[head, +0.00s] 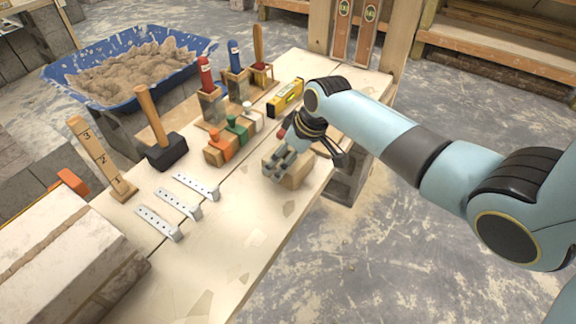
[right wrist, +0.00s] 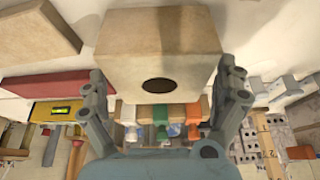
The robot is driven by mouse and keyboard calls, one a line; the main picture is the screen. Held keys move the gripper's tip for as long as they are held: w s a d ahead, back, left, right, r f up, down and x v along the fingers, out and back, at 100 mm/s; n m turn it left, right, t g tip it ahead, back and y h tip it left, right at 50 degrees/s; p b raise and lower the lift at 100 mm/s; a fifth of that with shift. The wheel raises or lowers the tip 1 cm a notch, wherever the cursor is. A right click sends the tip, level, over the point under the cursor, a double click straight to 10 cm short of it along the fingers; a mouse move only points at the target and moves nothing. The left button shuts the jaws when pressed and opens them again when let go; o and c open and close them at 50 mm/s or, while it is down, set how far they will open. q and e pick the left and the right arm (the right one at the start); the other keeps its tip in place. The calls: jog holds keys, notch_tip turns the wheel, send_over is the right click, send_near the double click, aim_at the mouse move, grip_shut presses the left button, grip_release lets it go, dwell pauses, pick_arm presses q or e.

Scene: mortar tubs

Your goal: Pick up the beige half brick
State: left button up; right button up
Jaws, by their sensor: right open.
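The beige half brick (head: 295,178) lies on the wooden bench near its right edge. In the right wrist view the same beige block (right wrist: 160,35), with a dark round hole in its facing side, fills the top middle. My right gripper (head: 300,163) is open over the brick. Its two fingers stand on either side of the block in the right wrist view (right wrist: 162,72); I cannot tell whether they touch it. The gripper partly hides the brick in the head view. My left gripper is not in view.
Orange, green and white-handled tools (head: 237,128) stand on a wood block just left of the brick. A yellow level (head: 286,97) lies behind. A mallet (head: 165,145) and metal strips (head: 178,203) are farther left. The bench front (head: 235,245) is mostly clear.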

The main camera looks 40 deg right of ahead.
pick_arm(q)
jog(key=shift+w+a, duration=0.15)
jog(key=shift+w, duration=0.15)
pick_arm(e)
jog(key=shift+f, duration=0.2)
jog(key=c, duration=1.3)
jog(key=shift+w, duration=0.1)
jog(key=shift+c, duration=0.8)
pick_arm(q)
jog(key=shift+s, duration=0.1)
pick_arm(e)
jog(key=shift+r, duration=0.1)
jog(key=shift+r, duration=0.5)
notch_tip(320, 180, up, 3)
jog(key=shift+w+r+p, duration=0.1)
jog(key=shift+p, duration=0.5)
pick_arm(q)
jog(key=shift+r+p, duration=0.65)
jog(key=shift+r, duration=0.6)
pick_arm(e)
jog(key=s+d+r, duration=0.3)
jog(key=s+r, duration=0.2)
jog(key=s, duration=0.6)
jog(key=shift+s+r, duration=0.15)
jog(key=shift+s, duration=0.25)
